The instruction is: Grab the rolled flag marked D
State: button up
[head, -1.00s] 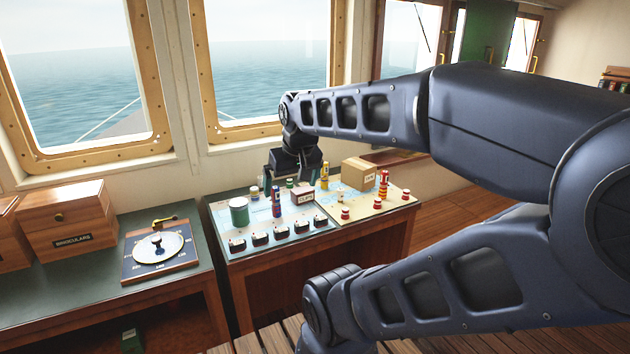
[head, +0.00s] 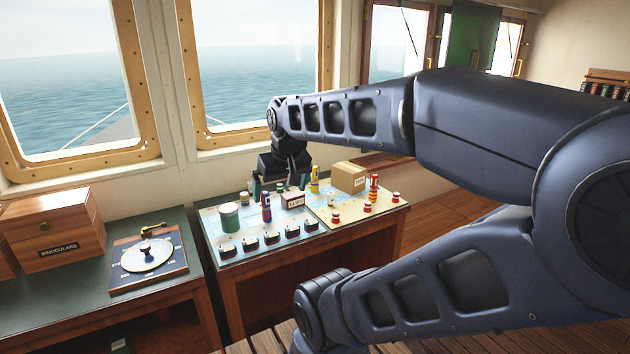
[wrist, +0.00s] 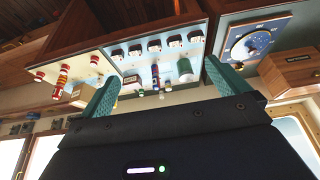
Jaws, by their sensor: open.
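One is blue and red (head: 266,207), one is yellow with a dark band (head: 314,181), and one is red and yellow (head: 374,188). No letter on them is readable, so I cannot tell from markings which is D. My gripper (head: 268,186) is over the back left of the table, behind the blue and red flag. In the wrist view its teal fingers (wrist: 166,78) are spread wide and nothing is between them. The blue and red flag (wrist: 155,76) shows beyond them, apart from both.
A green cylinder (head: 229,217), a small labelled box (head: 293,200) and a cardboard box (head: 349,177) crowd the table. Several black items (head: 250,243) line its front edge. Small red-and-white pieces (head: 334,217) stand on the right. A binoculars case (head: 55,230) sits on the left desk.

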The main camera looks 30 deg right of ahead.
jog(key=c, duration=0.9)
